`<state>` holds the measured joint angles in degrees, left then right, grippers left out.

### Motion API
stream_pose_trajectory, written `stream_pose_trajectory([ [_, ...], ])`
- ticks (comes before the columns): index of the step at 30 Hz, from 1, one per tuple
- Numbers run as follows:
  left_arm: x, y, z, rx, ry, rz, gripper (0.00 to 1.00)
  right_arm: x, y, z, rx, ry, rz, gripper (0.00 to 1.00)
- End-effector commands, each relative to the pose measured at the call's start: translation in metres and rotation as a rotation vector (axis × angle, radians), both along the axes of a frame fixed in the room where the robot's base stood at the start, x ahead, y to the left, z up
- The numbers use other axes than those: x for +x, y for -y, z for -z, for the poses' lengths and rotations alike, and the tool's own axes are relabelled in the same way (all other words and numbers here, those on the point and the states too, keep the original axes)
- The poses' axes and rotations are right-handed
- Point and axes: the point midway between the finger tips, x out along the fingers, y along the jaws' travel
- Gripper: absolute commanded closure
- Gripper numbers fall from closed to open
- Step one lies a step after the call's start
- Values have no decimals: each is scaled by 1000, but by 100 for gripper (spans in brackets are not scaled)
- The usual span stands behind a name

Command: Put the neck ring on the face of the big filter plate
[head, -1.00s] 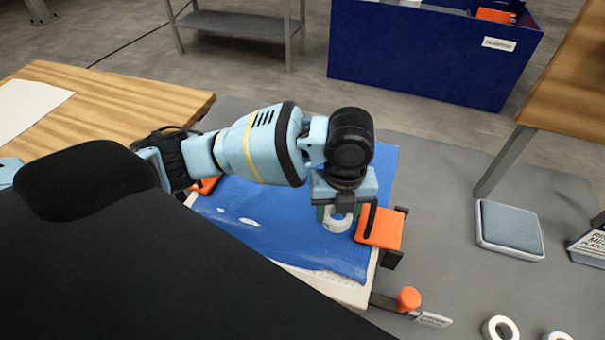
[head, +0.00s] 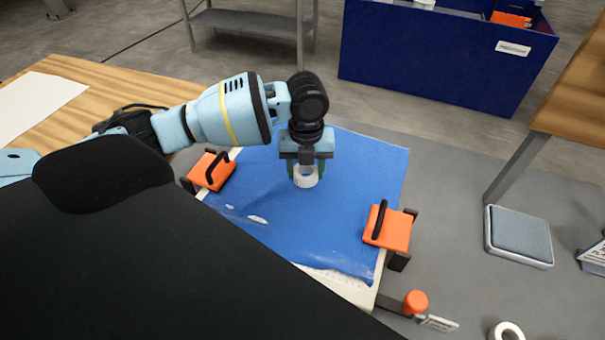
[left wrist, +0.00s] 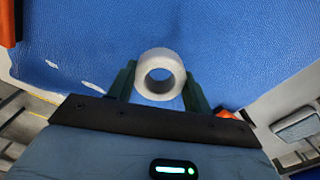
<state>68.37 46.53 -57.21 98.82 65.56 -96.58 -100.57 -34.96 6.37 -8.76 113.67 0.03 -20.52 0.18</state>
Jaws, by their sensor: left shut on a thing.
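My left gripper (head: 306,172) is shut on a white neck ring (head: 307,180), over the upper middle of the big filter plate. In the left wrist view the neck ring (left wrist: 160,74) sits between the two green fingers, its round hole showing. The big filter plate lies under a blue cloth (head: 330,225); its pale edge (head: 345,287) shows at the front. I cannot tell whether the ring touches the cloth. My right gripper is not in view.
Orange clamps with black handles sit at the plate's left (head: 212,175) and right (head: 392,232). An orange knob (head: 415,302) and another white ring (head: 507,331) are at the front right. A grey pad (head: 520,236) lies at right. A blue bin (head: 440,60) stands behind.

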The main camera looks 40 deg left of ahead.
Motion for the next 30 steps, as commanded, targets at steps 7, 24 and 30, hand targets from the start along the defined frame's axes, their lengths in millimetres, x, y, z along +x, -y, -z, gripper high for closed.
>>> stream_pose_trajectory([
  [7, 3, -6, 0, 1, 1, -1, 73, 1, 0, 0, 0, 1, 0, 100],
  [24, 6, -13, 36, 0, 2, 0, 73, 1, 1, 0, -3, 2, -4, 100],
  [30, 5, -13, 41, 1, 1, 0, 73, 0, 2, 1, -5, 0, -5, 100],
])
